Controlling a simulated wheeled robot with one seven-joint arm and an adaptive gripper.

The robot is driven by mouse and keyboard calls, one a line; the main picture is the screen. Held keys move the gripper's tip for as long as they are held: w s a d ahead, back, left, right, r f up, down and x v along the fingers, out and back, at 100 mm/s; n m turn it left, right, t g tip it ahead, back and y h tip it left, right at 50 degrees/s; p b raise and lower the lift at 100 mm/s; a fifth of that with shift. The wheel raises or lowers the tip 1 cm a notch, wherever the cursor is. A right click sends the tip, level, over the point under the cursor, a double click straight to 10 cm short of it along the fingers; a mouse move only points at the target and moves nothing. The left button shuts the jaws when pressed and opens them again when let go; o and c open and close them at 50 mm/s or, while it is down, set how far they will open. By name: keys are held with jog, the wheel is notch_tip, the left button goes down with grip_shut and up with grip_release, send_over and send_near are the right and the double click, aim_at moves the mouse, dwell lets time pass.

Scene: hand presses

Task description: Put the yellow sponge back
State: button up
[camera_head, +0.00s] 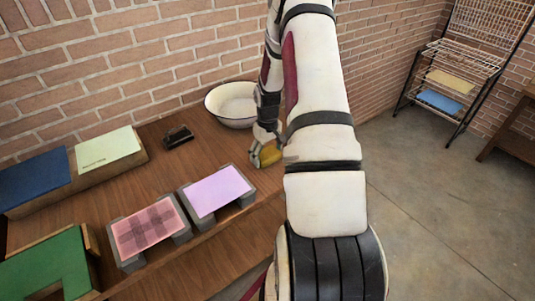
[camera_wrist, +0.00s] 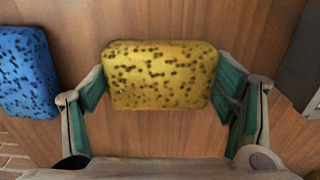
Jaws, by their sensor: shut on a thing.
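The yellow sponge (camera_wrist: 160,74) with dark specks fills the space between the fingers of my gripper (camera_wrist: 163,92) in the wrist view. Its short ends meet the green finger pads, and my gripper is shut on it. In the head view my gripper (camera_head: 265,155) is low at the right part of the wooden table, and a bit of the yellow sponge (camera_head: 271,154) shows there. I cannot tell whether the sponge touches the table. A blue sponge (camera_wrist: 27,72) lies to the left in the wrist view, apart from my gripper.
A white bowl (camera_head: 232,105) stands behind my gripper. A small black object (camera_head: 178,137) lies left of it. Presses with a purple sheet (camera_head: 218,190) and a pink sheet (camera_head: 150,229) stand in front. A wire rack (camera_head: 448,80) stands at the far right.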

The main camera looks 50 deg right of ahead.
aim_at(267, 153)
jog(key=o, duration=1.1)
notch_tip(267, 153, up, 12)
jog(key=b, duration=0.2)
jog(key=w+a+r+h, duration=0.1)
jog(key=w+a+r, duration=0.1)
jog(key=a+r, duration=0.8)
jog(key=s+a+r+n+t, duration=0.1)
jog(key=s+a+r, duration=0.2)
jog(key=a+r, duration=0.25)
jog(key=s+a+r+t, duration=0.2)
jog(key=a+r, duration=0.2)
jog(key=a, duration=0.2)
jog(key=s+a+r+n+t, duration=0.1)
jog(key=s+a+r, duration=0.2)
jog(key=a+r, duration=0.15)
jog(key=shift+n+t+y, duration=0.4)
jog(key=shift+t+y, duration=0.1)
jog(key=shift+t, duration=0.3)
jog(key=s+a, duration=0.2)
jog(key=s+a+r, duration=0.1)
jog(key=s+a, duration=0.5)
jog(key=shift+s+r, duration=0.15)
jog(key=shift+r, duration=0.1)
